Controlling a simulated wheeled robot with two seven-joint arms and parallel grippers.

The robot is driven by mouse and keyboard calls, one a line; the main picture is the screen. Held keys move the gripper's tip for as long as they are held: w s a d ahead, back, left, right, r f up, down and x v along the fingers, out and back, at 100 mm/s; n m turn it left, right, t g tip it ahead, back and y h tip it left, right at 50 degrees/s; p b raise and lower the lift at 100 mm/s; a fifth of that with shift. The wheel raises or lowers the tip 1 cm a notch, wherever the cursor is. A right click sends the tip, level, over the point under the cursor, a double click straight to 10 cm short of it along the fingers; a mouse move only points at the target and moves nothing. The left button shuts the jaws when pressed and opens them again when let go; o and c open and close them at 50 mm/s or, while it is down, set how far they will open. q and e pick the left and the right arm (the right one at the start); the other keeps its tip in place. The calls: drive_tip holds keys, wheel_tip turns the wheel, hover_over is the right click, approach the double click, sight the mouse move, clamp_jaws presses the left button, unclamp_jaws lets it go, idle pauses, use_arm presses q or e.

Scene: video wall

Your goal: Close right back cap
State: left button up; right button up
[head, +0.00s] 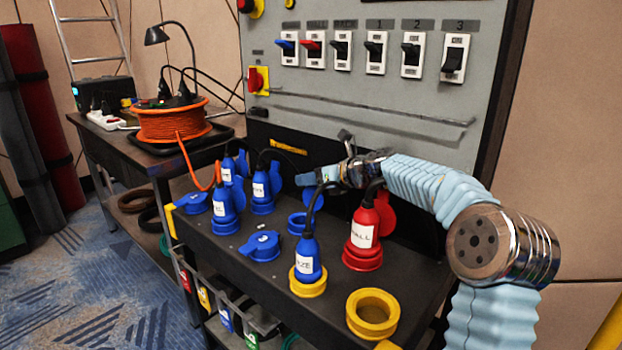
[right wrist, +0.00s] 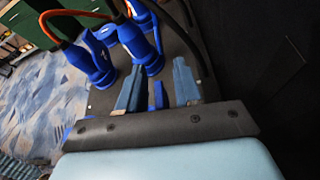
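An uncovered blue socket ring (head: 298,222) sits near the back of the black socket bench. A blue cap (head: 312,196) appears to stand raised behind it, partly hidden by a plug's cable and my right gripper (head: 316,176). In the right wrist view, my right gripper (right wrist: 157,82) has its two blue-grey fingers spread apart. A narrow blue piece (right wrist: 157,95), likely the cap on edge, shows between them; I cannot tell whether they touch it. My left gripper is not in view.
Blue plugs (head: 262,190) stand left of the ring. A blue-bodied plug in a yellow socket (head: 307,270) and a red plug (head: 363,235) stand in front and right. Closed blue caps (head: 262,246) and an empty yellow socket (head: 372,312) are nearby. The switch panel (head: 360,90) rises behind.

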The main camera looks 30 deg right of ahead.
clamp_jaws()
drive_tip(key=shift+a, duration=0.15)
idle(0.4)
drive_tip(key=shift+s+a+n+t+h+b, duration=0.15)
drive_tip(key=shift+s+a+n+h+b, duration=0.15)
drive_tip(key=shift+a+n+h+b, duration=0.25)
drive_tip(key=shift+s+a+n+t+h+b, duration=0.15)
drive_tip(key=shift+s+a+n+h+b, duration=0.15)
drive_tip(key=shift+a+n, duration=0.4)
drive_tip(key=shift+s+a+f+n+t+h+b, duration=0.15)
drive_tip(key=shift+s+a+n+t+h+b, duration=0.05)
drive_tip(key=shift+a+n+h+b, duration=0.3)
drive_tip(key=shift+s+a+f+n+t+h+b, duration=0.1)
drive_tip(key=shift+s+a+n+t+h+b, duration=0.2)
drive_tip(key=shift+a+n, duration=0.25)
drive_tip(key=shift+w, duration=0.1)
unclamp_jaws()
